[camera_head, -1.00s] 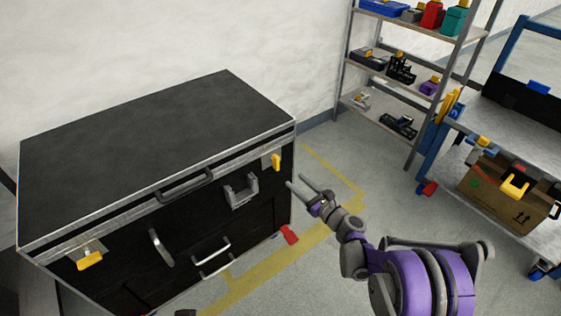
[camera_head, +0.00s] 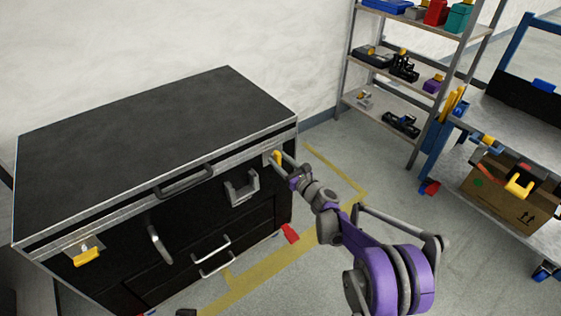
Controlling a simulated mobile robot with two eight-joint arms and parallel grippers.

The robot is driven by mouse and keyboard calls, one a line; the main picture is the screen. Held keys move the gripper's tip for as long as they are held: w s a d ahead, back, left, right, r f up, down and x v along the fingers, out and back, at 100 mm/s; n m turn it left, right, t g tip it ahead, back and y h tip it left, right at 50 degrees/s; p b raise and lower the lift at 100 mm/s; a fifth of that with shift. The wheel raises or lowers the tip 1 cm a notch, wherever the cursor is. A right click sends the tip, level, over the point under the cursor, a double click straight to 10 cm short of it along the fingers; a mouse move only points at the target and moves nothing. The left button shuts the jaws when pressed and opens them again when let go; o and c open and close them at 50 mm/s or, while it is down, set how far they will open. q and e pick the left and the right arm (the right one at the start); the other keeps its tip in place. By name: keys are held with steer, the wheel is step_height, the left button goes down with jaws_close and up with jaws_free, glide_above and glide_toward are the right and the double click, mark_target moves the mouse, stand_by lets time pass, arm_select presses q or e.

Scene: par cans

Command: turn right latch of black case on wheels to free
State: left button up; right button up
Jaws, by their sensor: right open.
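The black case on wheels (camera_head: 140,150) stands at the left with its lid shut. Its right latch (camera_head: 277,157) is yellow and sits upright on the front face near the right corner, just below the lid edge. My right gripper (camera_head: 279,164) is open at this latch, its fingers close around or beside it; I cannot tell whether they touch it. The left latch (camera_head: 86,257), also yellow, lies sideways at the left of the front. My left gripper does not show.
A grey bracket (camera_head: 241,186), a lid handle (camera_head: 184,182) and drawer handles stick out from the case front. A metal shelf (camera_head: 393,117) with tools stands behind. A blue cart (camera_head: 480,160) with a cardboard box (camera_head: 497,190) is at the right. The floor between is clear.

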steer(key=shift+c, duration=0.2)
jaws_close()
stand_by(0.3)
steer(key=n+p, duration=0.1)
steer(key=n, duration=0.3)
steer(key=shift+s+a+n, duration=0.1)
steer(key=shift+n, duration=0.2)
steer(key=n+p, duration=0.1)
steer(key=n, duration=0.3)
steer(key=shift+s+a, duration=0.1)
steer(key=n+p, duration=0.1)
steer(key=n, duration=0.4)
steer(key=shift+f, duration=0.15)
steer(key=shift+f+n+p, duration=0.15)
steer(key=shift+n+p, duration=0.55)
steer(key=shift+n, duration=1.5)
